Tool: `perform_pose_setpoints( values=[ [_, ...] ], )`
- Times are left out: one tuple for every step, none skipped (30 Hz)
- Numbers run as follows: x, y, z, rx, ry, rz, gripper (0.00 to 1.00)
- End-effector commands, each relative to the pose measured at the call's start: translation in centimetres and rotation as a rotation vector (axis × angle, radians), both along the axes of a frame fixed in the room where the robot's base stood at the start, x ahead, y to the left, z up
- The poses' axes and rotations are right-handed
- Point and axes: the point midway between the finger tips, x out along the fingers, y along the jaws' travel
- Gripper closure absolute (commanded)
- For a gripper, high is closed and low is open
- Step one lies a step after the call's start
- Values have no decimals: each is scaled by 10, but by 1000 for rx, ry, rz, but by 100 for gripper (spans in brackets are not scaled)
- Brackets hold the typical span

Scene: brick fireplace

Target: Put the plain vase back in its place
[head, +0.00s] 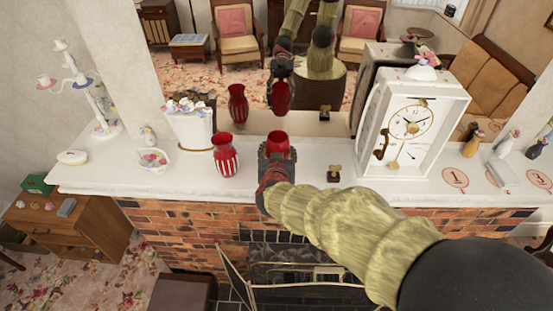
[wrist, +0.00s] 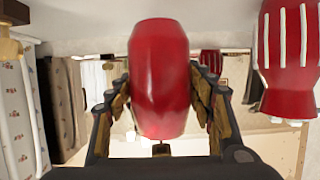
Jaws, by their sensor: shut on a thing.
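The plain red vase (head: 279,143) is at the middle of the mantel, just right of a red vase with white stripes (head: 226,155). My gripper (head: 277,154) is shut on the plain vase from the front. In the wrist view the plain vase (wrist: 158,75) sits between the two fingers (wrist: 160,105), and its surface is smooth red without stripes. The striped vase (wrist: 287,60) shows apart from it at the right edge there. Whether the plain vase's base touches the mantel is hidden by my gripper.
A small gold-topped object (head: 333,173) and a white clock (head: 411,125) stand to the right. A flower-topped white planter (head: 190,133) and a basket (head: 153,160) are left. Numbered round marks (head: 455,178) lie at the mantel's right end, near small vases. A mirror stands behind.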

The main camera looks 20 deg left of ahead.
Motion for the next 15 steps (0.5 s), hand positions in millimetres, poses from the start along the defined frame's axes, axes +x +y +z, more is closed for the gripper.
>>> perform_pose_setpoints(
  values=[
    [2,2,-1,0,-2,0,85],
    [2,4,-4,0,-2,0,85],
    [4,7,-8,0,-1,1,85],
    [3,6,-13,-1,0,0,85],
    [3,5,-18,0,0,0,85],
    [3,5,-23,-1,0,1,85],
    [3,5,-27,-1,0,2,85],
    [3,5,-29,0,-1,0,85],
    [3,5,-33,1,-2,0,85],
    [3,5,-34,2,-3,0,85],
    [4,6,-34,2,-4,1,85],
    [4,6,-35,2,-4,1,85],
    [4,6,-35,2,-4,1,85],
    [4,6,-35,2,-4,1,85],
    [4,5,-35,2,-4,1,85]
  ],
)
